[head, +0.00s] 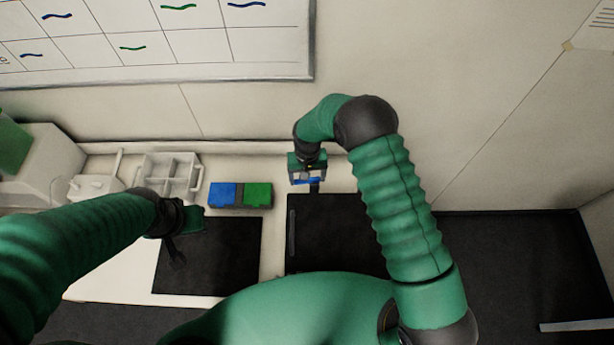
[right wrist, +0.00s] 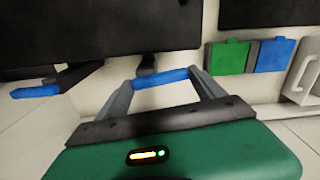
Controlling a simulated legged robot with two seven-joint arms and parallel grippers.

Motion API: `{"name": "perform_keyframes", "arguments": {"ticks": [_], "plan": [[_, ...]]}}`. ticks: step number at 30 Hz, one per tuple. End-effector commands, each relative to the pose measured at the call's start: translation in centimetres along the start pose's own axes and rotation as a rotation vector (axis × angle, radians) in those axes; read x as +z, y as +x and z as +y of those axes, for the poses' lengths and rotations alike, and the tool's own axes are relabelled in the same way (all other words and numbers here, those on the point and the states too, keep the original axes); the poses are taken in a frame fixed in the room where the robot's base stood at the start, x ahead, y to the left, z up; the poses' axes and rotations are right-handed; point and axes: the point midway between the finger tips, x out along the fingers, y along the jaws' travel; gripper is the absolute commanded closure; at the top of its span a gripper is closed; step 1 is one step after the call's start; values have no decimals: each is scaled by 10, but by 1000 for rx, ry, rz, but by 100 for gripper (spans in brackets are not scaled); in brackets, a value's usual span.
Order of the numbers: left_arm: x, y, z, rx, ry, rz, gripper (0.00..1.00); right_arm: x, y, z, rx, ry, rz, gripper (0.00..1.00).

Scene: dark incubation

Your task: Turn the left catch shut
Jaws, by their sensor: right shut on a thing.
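The black box (head: 335,235) lies on the bench right of centre and fills the top of the right wrist view (right wrist: 100,30). My right gripper (head: 305,181) is at its back edge, shut on the left catch, a blue bar (right wrist: 160,78) on a dark mount. In the right wrist view the bar lies between both fingers, roughly along the box edge. A second blue catch (right wrist: 35,91) on a dark arm sticks out from the box at the left of that view. In the head view my right arm hides it. My left gripper (head: 176,255) hangs over a black mat (head: 225,255), its finger gap unclear.
A blue block (head: 222,195) and a green block (head: 257,195) stand side by side left of my right gripper. A white rack (head: 170,168) with handles stands further left. The wall and whiteboard (head: 170,40) are close behind the bench.

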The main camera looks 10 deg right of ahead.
Motion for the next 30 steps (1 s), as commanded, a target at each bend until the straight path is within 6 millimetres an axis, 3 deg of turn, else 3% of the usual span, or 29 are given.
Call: {"name": "perform_keyframes", "arguments": {"ticks": [12, 30], "plan": [[7, 30, 0, 0, 0, 0, 66, 6, 1, 1, -2, -366, 5, 62], [12, 51, 0, 0, 0, 0, 66, 16, -1, 10, 1, -934, 6, 62]]}}
